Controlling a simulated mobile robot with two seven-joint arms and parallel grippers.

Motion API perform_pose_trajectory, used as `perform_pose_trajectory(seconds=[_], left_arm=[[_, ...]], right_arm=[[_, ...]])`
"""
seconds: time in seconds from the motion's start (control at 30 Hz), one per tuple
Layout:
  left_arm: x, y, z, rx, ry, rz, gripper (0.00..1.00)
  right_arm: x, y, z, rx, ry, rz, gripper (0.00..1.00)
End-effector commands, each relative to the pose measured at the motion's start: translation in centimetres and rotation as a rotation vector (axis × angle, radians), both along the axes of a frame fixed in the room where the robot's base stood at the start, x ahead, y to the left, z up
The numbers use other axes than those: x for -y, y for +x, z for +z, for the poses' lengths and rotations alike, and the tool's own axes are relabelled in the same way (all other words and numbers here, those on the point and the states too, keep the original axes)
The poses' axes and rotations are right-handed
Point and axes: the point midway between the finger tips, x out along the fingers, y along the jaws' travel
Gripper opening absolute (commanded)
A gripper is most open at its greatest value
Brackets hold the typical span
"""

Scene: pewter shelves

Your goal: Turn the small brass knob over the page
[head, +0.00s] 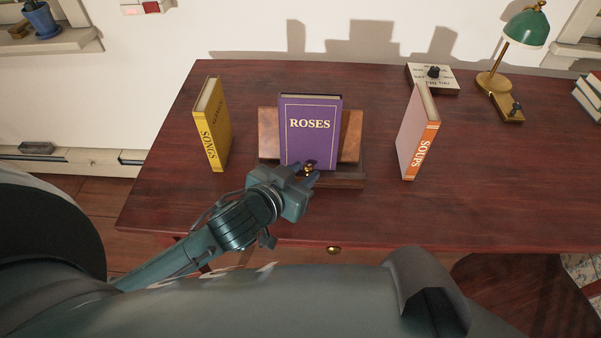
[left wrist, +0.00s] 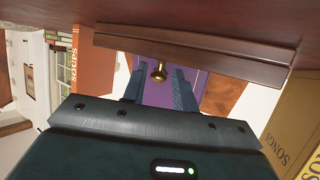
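The small brass knob (head: 309,167) shows at the bottom front of the purple ROSES book (head: 311,142), which stands shut on a wooden book stand (head: 350,181). No open page shows. In the left wrist view the knob (left wrist: 158,71) lies in the gap between my left gripper's fingers, near their tips. My left gripper (head: 311,178) is at the stand's front ledge, partly hiding the knob's surroundings. In the left wrist view its fingers (left wrist: 158,86) are apart, with space on both sides of the knob; I see no contact. My right gripper is not in view.
A yellow SONGS book (head: 213,125) stands left of the stand, and a SOUPS book (head: 418,135) stands right. A white box with a black knob (head: 432,78) and a green lamp (head: 525,29) are at the back right. The desk (head: 480,170) is clear at the right.

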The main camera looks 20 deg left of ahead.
Motion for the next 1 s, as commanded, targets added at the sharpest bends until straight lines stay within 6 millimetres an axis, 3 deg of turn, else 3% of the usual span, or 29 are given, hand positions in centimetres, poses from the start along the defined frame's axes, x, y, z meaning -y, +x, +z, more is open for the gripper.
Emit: perform_pose_trajectory(seconds=[0.27,0.7,1.0], left_arm=[[-0.4,-2.0,0.7,-0.004,-0.001,0.000,0.29],[-2.4,-9.6,3.9,-0.004,0.000,-0.001,0.29],[-2.9,-11.6,5.0,-0.001,-0.001,0.000,0.29]], right_arm=[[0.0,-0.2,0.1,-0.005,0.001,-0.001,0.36],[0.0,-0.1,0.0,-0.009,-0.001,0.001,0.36],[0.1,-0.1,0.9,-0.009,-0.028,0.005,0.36]])
